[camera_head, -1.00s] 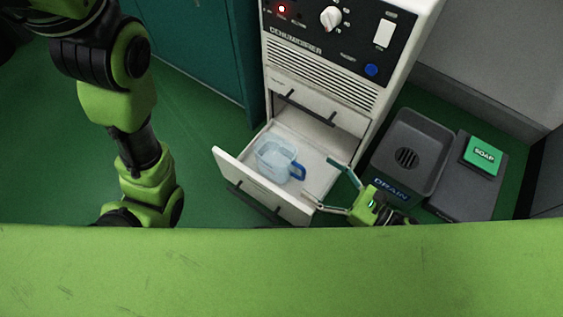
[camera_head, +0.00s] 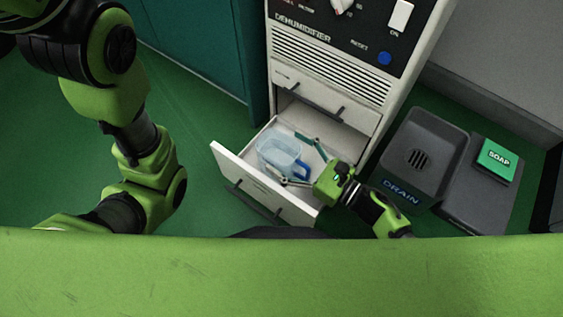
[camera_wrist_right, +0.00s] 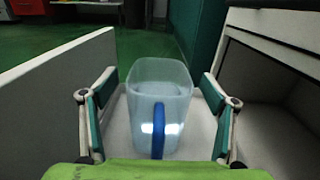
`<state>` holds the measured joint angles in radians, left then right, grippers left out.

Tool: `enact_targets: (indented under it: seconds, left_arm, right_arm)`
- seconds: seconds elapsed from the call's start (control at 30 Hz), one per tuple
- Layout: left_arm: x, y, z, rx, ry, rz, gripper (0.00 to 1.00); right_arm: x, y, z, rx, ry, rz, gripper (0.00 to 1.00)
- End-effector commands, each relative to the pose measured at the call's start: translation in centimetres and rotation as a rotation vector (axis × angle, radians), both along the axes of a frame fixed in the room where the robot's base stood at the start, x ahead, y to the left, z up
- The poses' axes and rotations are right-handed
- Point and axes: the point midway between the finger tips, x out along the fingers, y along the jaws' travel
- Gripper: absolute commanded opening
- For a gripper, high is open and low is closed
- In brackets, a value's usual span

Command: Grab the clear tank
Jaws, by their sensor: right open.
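The clear tank (camera_head: 277,152) stands in the open drawer (camera_head: 229,161) of the dehumidifier, with its blue handle (camera_head: 301,171) on the side toward my right gripper. It also shows upright in the right wrist view (camera_wrist_right: 165,92), with the handle facing the camera and what looks like water inside. My right gripper (camera_head: 298,159) is open, with its fingers reaching into the drawer around the handle side. In the right wrist view one finger is on each side of the tank, apart from it. My left arm comes in at the left; its gripper is out of view.
The white dehumidifier (camera_head: 335,65) stands behind the drawer. The dark drain basin (camera_head: 424,150) and a green soap box (camera_head: 496,160) on a grey block (camera_head: 474,205) lie to the right. The drawer's front wall and the cabinet are close on either side of my right gripper.

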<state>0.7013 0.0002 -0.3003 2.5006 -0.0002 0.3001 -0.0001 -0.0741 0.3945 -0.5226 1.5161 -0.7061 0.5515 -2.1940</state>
Motion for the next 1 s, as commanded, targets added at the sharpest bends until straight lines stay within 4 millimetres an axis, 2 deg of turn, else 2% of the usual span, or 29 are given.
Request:
enact_targets:
  seconds: [0.03,0.13,0.4,0.47,0.7,1.0]
  left_arm:
    - [0.0,0.0,-0.7,0.000,0.000,0.000,0.40]
    - [0.0,0.0,-1.0,0.000,0.000,0.000,0.40]
    - [0.0,0.0,-1.0,0.000,0.000,0.000,0.40]
    - [0.0,0.0,-1.0,0.000,0.000,-0.001,0.40]
    - [0.0,0.0,-1.0,0.000,0.000,-0.001,0.40]
    - [0.0,0.0,-0.9,0.000,0.001,0.000,0.40]
  right_arm:
    - [0.5,0.6,-0.3,0.001,-0.003,0.002,0.79]
    - [1.0,1.4,-0.2,0.000,-0.001,0.002,0.79]
    - [1.2,1.7,0.0,-0.001,0.001,0.000,0.79]
    - [1.2,1.7,0.0,0.000,0.000,0.000,0.66]
    - [1.2,1.7,0.0,-0.001,0.001,0.000,0.04]
    - [1.3,1.7,0.3,0.003,-0.002,0.001,0.03]
